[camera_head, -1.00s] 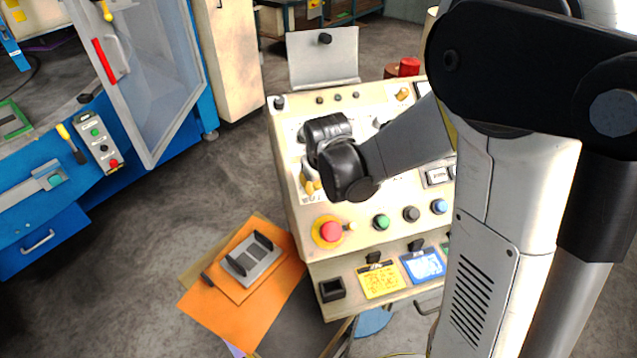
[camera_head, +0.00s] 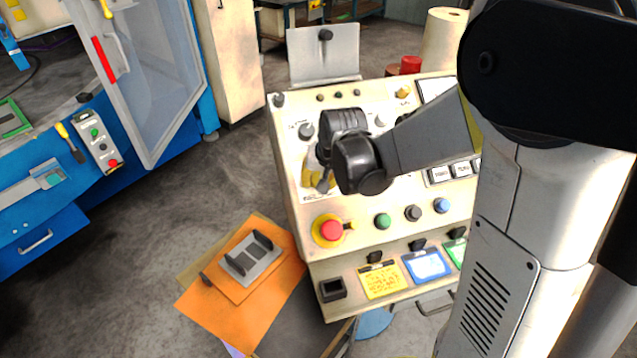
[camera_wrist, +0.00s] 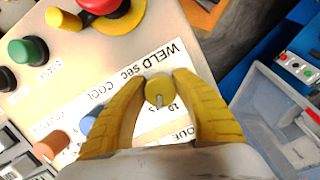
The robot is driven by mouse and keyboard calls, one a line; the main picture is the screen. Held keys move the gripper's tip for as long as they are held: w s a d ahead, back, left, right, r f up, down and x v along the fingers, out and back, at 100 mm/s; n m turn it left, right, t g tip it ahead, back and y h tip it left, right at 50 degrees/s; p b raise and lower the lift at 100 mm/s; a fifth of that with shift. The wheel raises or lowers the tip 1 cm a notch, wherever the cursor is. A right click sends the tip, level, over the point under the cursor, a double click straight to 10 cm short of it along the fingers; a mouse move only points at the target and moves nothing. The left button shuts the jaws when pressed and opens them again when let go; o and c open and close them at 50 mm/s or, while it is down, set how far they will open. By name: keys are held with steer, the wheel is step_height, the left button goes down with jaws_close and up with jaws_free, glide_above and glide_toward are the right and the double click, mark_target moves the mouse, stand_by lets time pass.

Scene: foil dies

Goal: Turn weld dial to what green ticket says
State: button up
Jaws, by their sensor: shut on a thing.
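The weld dial (camera_wrist: 158,88) is a small yellow knob with a pale pointer mark, beside the printed words "WELD sec" in the wrist view. My gripper (camera_wrist: 160,100) has its yellow fingers on either side of the dial and is shut on it. In the head view my gripper (camera_head: 318,181) is at the left part of the cream control panel (camera_head: 290,215), and its black wrist hides the dial. The green ticket (camera_head: 456,253) hangs at the panel's lower front, partly covered by my arm. Its writing is too small to read.
A blue knob (camera_wrist: 88,123) and an orange-brown knob (camera_wrist: 50,145) stand near my fingers. A red emergency button (camera_head: 331,231) and a green button (camera_head: 382,221) are below. Yellow (camera_head: 381,281) and blue (camera_head: 427,265) tickets hang left of the green one.

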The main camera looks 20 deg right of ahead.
steer(key=shift+m, duration=1)
steer(key=o, duration=1.2)
steer(key=v, duration=1.2)
steer(key=shift+s+d, duration=0.1)
steer(key=shift+d, duration=0.1)
